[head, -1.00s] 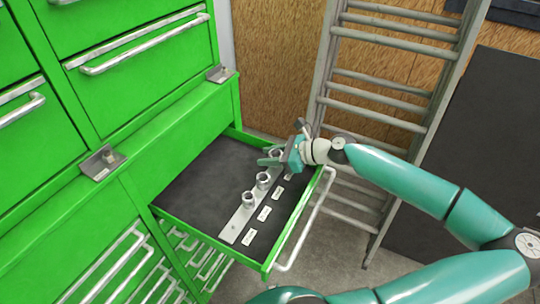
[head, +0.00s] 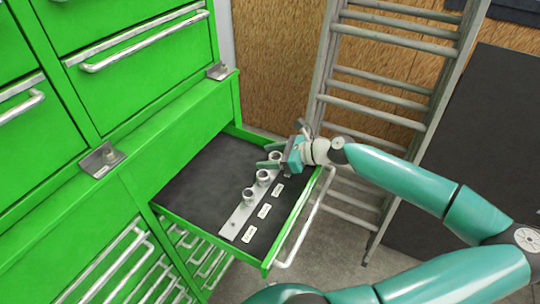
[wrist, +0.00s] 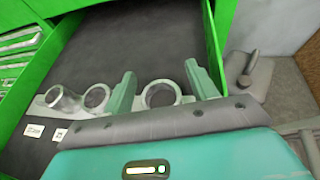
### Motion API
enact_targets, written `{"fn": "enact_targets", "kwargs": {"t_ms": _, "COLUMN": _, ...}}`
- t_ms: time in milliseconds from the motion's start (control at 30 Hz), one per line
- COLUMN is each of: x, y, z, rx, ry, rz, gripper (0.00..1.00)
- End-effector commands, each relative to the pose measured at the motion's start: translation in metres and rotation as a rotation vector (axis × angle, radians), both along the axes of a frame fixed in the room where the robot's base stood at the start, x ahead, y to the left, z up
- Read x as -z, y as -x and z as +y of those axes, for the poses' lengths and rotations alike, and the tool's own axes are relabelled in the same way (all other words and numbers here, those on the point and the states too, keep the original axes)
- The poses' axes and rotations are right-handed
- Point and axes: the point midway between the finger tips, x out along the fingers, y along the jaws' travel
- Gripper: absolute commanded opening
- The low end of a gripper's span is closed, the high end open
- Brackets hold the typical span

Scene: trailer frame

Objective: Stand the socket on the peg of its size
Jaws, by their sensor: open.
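Three silver ring-shaped sockets stand along a metal strip (head: 235,221) in the open drawer: a near one (head: 249,197), a middle one (head: 263,177) and a far one (head: 275,157). My gripper (head: 267,155) is at the far one, its fingers open. In the wrist view, the gripper (wrist: 161,72) has one finger on each side of the far socket (wrist: 160,94), with visible gaps. The near socket (wrist: 60,98) and middle socket (wrist: 97,96) lie left of the fingers. I cannot make out any bare peg; the strip's far end is hidden by my gripper.
The green drawer (head: 212,246) has a dark liner (head: 200,175), clear left of the strip. White labels (head: 264,210) lie right of the strip. A drawer handle (head: 303,222) runs along the front. Grey brackets (head: 102,160) sit on the cabinet ledge. A ladder (head: 385,92) leans behind.

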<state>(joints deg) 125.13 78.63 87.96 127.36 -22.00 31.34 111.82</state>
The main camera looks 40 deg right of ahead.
Motion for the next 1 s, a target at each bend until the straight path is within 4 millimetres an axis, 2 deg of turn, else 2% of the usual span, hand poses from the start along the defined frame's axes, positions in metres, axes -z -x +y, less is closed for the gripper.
{"fn": "enact_targets", "kwargs": {"t_ms": 233, "x": -0.014, "y": 0.002, "z": -0.002, "rx": 0.002, "ry": -0.001, "rz": -0.001, "gripper": 0.58}}
{"fn": "enact_targets", "kwargs": {"t_ms": 700, "x": -0.05, "y": 0.08, "z": -0.049, "rx": 0.004, "ry": 0.001, "rz": 0.002, "gripper": 0.58}}
{"fn": "enact_targets", "kwargs": {"t_ms": 833, "x": -0.056, "y": 0.092, "z": -0.055, "rx": 0.001, "ry": 0.0, "rz": 0.001, "gripper": 0.58}}
{"fn": "enact_targets", "kwargs": {"t_ms": 1000, "x": -0.058, "y": 0.096, "z": -0.057, "rx": -0.002, "ry": -0.001, "rz": 0.0, "gripper": 0.58}}
